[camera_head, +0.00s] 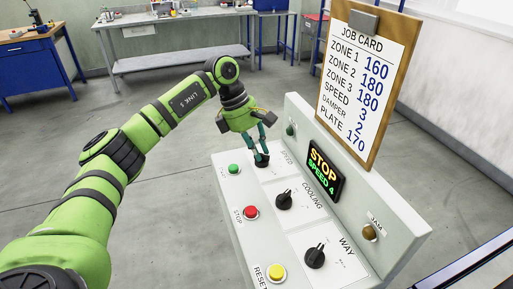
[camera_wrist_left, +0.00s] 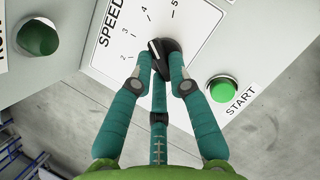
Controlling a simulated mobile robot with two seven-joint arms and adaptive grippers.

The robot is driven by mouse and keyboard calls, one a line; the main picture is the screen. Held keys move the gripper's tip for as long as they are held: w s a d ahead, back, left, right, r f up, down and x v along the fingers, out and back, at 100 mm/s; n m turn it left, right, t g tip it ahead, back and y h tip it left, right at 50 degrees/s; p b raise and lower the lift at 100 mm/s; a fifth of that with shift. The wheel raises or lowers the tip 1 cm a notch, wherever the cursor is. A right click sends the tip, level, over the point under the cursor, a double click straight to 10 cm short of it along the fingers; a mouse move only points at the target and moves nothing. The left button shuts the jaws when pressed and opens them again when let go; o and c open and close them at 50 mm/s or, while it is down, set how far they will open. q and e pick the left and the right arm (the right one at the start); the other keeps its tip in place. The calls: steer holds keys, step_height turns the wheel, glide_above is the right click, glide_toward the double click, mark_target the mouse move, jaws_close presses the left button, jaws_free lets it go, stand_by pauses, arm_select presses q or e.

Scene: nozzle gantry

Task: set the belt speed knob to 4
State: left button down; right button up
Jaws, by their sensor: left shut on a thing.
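The speed knob (camera_head: 262,161) is a black knob on the far end of the grey control console. It also shows in the left wrist view (camera_wrist_left: 172,46), beside a printed SPEED scale with 2, 3, 4 and 5. My left gripper (camera_head: 261,150) is shut on it from above, with its teal fingers (camera_wrist_left: 160,75) around the knob. The fingers hide part of the knob, and its exact pointing is hard to read. The console display (camera_head: 323,172) reads STOP and SPEED 4. My right gripper is not in view.
The cooling knob (camera_head: 284,201) and another black knob (camera_head: 315,257) sit nearer on the console. Green (camera_head: 234,169), red (camera_head: 251,212) and yellow (camera_head: 277,272) buttons line its left side. A job card (camera_head: 361,75) stands behind, showing SPEED 3. A workbench (camera_head: 180,40) is far back.

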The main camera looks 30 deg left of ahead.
arm_select(q)
steer(key=shift+d+r, duration=0.1)
steer(key=shift+d, duration=0.1)
steer(key=c, duration=1.2)
jaws_free()
steer(key=shift+w+d, duration=0.1)
steer(key=shift+d, duration=0.05)
steer(key=shift+a+r, duration=0.1)
steer(key=shift+a, duration=0.2)
steer(key=v, duration=1.1)
steer(key=shift+d+r, duration=0.1)
steer(key=shift+r, duration=0.25)
